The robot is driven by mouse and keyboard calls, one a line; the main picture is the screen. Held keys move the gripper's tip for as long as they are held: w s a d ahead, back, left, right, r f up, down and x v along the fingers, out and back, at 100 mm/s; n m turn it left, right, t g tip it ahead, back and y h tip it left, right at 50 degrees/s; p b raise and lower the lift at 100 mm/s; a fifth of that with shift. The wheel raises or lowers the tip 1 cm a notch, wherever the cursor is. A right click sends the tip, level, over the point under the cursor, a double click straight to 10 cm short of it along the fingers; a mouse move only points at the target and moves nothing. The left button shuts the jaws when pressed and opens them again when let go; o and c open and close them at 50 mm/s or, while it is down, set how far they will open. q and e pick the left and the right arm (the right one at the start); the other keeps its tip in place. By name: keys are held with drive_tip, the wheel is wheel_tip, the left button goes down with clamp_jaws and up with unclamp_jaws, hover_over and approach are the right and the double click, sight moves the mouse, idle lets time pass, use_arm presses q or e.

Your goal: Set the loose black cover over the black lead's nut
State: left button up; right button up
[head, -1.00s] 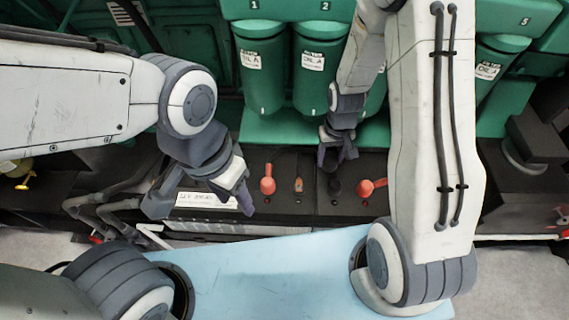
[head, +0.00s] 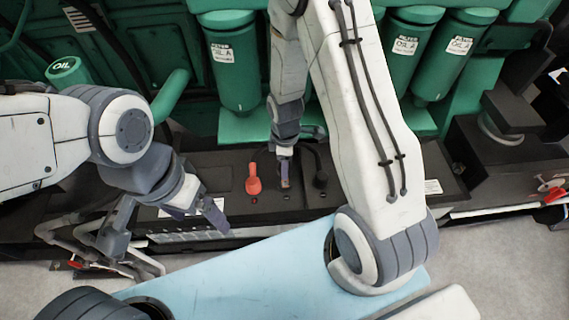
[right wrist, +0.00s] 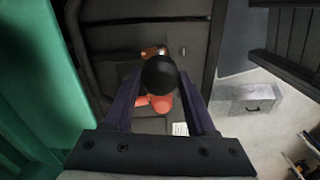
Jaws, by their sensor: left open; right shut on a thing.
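My right gripper (head: 284,172) is shut on the round black cover (right wrist: 159,73), which shows between its fingers in the right wrist view. It is over the black battery top, just right of a red terminal cover (head: 253,179). That red cover also shows past the black cover in the right wrist view (right wrist: 158,104). A small copper-orange piece (right wrist: 149,52) shows partly behind the held cover; I cannot tell if it is the lead's nut. A black cap-like shape with a cable (head: 319,179) stands right of my right gripper. My left gripper (head: 166,235) is open and empty, left of the red cover.
Green oil filters (head: 232,62) and engine casing stand close behind the batteries. A pale blue surface (head: 240,275) is in front. My right arm hides part of the battery top.

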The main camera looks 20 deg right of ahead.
sight(285, 182)
drive_tip(key=shift+f+b, duration=2.2)
drive_tip(key=shift+f, duration=0.45)
drive_tip(key=shift+f, duration=0.3)
drive_tip(key=shift+s+f+b, duration=0.1)
drive_tip(key=shift+f+b, duration=0.6)
drive_tip(key=shift+f, duration=0.05)
